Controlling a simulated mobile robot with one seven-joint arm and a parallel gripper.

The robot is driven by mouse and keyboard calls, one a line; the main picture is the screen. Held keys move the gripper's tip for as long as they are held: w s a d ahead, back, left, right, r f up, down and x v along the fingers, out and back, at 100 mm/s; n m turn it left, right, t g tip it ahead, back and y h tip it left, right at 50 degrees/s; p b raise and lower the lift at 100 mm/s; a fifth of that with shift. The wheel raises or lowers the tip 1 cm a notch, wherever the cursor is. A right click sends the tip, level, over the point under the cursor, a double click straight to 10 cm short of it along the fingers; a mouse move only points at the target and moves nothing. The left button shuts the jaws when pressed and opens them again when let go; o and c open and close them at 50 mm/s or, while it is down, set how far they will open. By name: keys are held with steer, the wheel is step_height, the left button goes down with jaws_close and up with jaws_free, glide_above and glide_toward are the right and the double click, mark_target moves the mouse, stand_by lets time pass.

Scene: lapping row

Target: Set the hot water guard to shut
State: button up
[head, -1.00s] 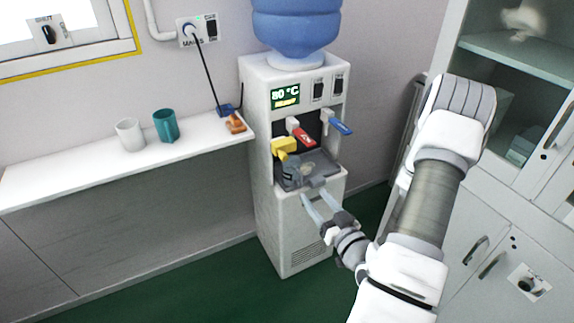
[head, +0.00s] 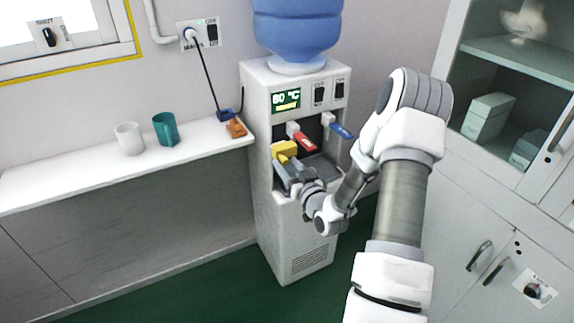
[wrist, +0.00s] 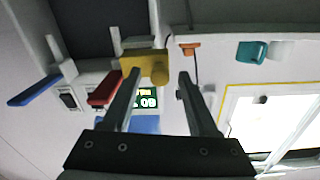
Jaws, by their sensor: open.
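The water dispenser (head: 262,110) stands against the wall. On its front, at the left, is a yellow piece (head: 285,147), which looks like the hot water guard. It sits left of the red tap lever (head: 303,141). The guard also shows in the wrist view (wrist: 148,66), at the tips of my fingers. My gripper (head: 287,171) is open and empty, just below the guard. In the wrist view, my left finger overlaps the guard's lower edge and my right finger is clear of it. I cannot tell whether they touch.
A blue tap lever (head: 341,130) is right of the red one. A shelf (head: 75,177) at the left holds a white cup (head: 130,138), a teal cup (head: 166,129) and an orange item (head: 236,128). A cabinet (head: 530,180) stands at the right.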

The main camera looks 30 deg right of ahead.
steer(key=shift+w, duration=0.25)
jaws_close()
stand_by(1.4)
